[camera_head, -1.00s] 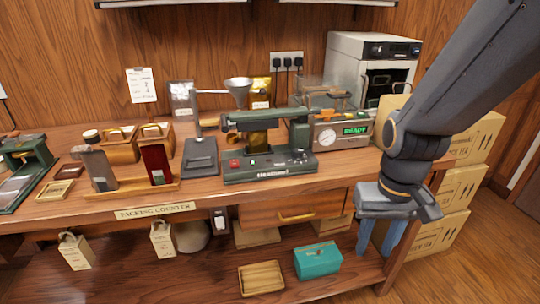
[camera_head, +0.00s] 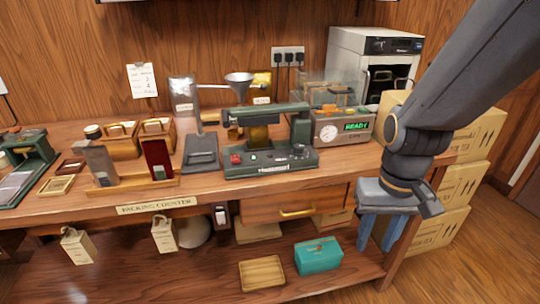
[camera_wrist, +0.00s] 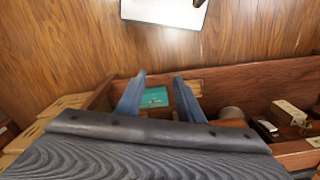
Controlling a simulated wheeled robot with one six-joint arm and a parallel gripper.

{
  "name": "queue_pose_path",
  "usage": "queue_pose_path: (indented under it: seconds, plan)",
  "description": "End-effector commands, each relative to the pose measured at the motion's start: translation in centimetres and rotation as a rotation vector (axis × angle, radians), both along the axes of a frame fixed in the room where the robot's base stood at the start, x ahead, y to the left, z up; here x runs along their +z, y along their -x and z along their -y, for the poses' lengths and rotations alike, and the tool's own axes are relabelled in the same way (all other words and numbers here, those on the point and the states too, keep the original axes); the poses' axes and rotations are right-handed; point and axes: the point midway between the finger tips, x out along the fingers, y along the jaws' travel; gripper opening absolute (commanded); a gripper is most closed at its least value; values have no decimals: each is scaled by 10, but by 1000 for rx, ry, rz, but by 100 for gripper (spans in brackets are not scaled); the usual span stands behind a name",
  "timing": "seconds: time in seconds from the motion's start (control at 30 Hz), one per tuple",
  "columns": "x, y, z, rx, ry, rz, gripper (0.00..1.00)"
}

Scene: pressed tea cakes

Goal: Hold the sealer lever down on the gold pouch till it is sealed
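The dark green sealer (camera_head: 270,160) stands on the counter, with its long lever (camera_head: 265,113) raised above the base. A gold pouch (camera_head: 258,137) stands upright in the sealer, under the lever; its top is partly hidden by the lever. My gripper (camera_head: 377,232) hangs at the counter's right front edge, fingers pointing down, well to the right of the sealer and below the counter top. In the wrist view my gripper (camera_wrist: 158,100) has its two blue fingers apart with nothing between them.
A machine with a READY display (camera_head: 342,128) stands right of the sealer. A funnel stand (camera_head: 200,150) is on its left. A teal box (camera_head: 318,255) and a wooden tray (camera_head: 262,273) lie on the lower shelf. Cartons (camera_head: 462,185) are stacked at the right.

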Motion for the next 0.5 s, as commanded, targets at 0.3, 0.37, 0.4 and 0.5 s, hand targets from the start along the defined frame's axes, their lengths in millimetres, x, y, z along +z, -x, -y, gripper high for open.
queue_pose_path:
  seconds: [0.3,0.37,0.4,0.5]
  plan:
    - [0,0,0,0,0,0,34]
    - [4,-5,-2,3,-1,1,34]
    - [8,-11,-4,6,-3,1,34]
    - [29,-39,-18,21,-12,2,34]
